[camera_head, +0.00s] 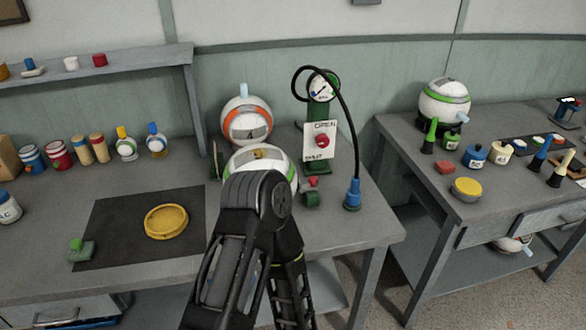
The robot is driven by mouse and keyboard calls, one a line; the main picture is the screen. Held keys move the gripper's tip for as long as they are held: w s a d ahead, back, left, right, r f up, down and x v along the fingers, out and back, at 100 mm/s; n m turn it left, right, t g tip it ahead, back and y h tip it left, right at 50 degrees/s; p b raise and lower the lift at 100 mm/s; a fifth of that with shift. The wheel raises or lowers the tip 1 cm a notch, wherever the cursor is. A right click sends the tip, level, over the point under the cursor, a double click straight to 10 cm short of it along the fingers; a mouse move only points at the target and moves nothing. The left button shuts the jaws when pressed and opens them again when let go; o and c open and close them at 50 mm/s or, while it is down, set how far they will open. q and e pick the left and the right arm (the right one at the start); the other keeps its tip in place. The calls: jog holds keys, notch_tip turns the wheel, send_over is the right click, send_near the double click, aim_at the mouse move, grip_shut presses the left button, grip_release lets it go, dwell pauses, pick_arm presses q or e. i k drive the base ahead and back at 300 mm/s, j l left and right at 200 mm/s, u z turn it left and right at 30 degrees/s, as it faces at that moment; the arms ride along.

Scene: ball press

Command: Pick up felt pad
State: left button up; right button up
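I cannot tell for sure which thing is the felt pad. On the left table, a round yellow disc with a raised rim (166,221) lies on a dark rectangular mat (112,205). A small green block-like piece (82,250) sits at the mat's front left corner. One of my black arms rises at the bottom centre, bent at a joint. Neither gripper's fingertips show.
A white ball with a green band (260,157) is partly hidden by my arm; an orange-banded one (246,122) stands behind. A gauge stand with an OPEN sign (322,145) and hose stands right. Jars line the table's back left. A gap separates the tables.

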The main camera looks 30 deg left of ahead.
aim_at(79, 250)
jog(key=u, duration=2.6)
